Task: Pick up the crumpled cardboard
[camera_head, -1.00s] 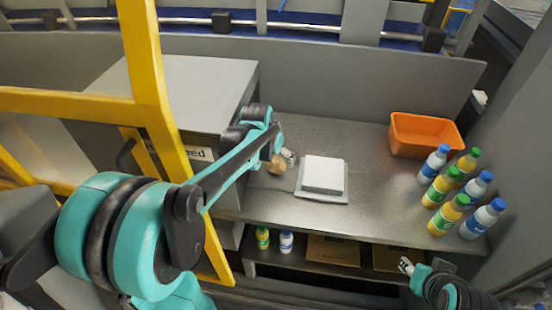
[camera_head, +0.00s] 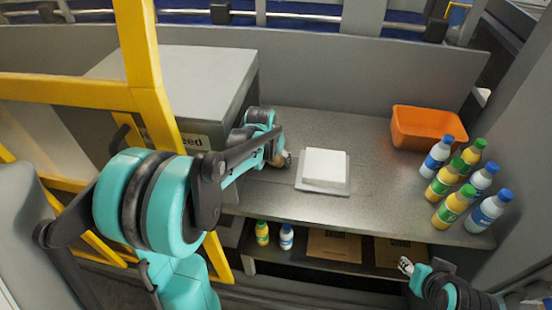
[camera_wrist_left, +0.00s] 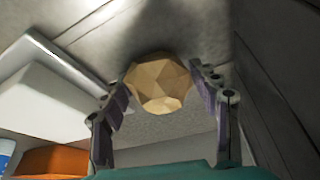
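The crumpled cardboard (camera_wrist_left: 160,82) is a tan, faceted ball on the grey worktop. In the left wrist view it lies between the fingertips of my left gripper (camera_wrist_left: 162,85). The fingers are spread to about its width, one at each side; firm contact is not clear. In the head view my left gripper (camera_head: 276,150) is low over the worktop beside the grey box and hides most of the cardboard (camera_head: 278,156). My right gripper (camera_head: 407,266) is at the lower right, in front of the lower shelf, far from the cardboard; its fingers are too small to read.
A white block on a grey tray (camera_head: 323,188) stands just right of the left gripper. A grey box (camera_head: 185,85) stands close on its left. An orange bin (camera_head: 424,129) and several bottles (camera_head: 447,179) stand at the right. A yellow frame (camera_head: 150,75) is near my left arm.

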